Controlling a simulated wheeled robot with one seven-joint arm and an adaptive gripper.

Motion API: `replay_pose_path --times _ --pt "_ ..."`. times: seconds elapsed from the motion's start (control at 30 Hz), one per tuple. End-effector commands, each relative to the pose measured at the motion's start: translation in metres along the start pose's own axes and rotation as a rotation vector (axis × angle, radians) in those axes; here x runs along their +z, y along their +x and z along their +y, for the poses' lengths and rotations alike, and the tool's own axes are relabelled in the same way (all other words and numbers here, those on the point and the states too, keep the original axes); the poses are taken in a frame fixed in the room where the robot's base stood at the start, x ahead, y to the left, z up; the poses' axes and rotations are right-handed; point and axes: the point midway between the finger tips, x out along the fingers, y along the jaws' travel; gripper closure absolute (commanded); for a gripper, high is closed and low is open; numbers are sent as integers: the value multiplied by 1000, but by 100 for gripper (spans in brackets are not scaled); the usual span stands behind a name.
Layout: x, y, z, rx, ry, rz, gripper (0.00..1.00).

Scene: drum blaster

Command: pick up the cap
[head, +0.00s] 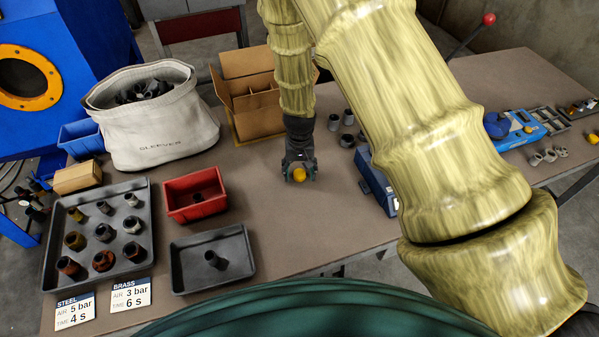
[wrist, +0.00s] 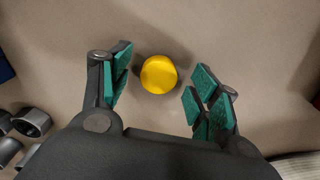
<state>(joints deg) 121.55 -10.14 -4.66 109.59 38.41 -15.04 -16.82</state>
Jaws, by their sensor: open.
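The cap is a round yellow piece (head: 299,174) standing on the brown table near its middle in the head view. In the wrist view the yellow cap (wrist: 159,74) lies between and slightly ahead of the two fingers, with a gap on both sides. My gripper (head: 299,168) is above the table right at the cap, pointing down. In the wrist view my gripper (wrist: 158,88) is open with green pads, and nothing is between the pads' grip. Its height above the table is hard to tell.
A red bin (head: 195,194), a black tray (head: 213,262) and a larger tray of fittings (head: 140,262) stand to the left. A canvas bag (head: 160,130) and a cardboard box (head: 250,105) are behind. A blue case (head: 374,182) and grey fittings (head: 347,140) lie to the right.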

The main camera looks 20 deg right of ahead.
Motion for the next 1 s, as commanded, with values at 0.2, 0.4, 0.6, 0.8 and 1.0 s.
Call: replay_pose_path --times 0.2,0.4,0.6,0.8,1.0 --pt "0 7 0 0 1 0 38" --pt "0 7 0 0 1 0 42" --pt "0 7 0 0 1 0 76" --pt "0 7 0 0 1 0 76" --pt "0 6 0 0 0 1 76"
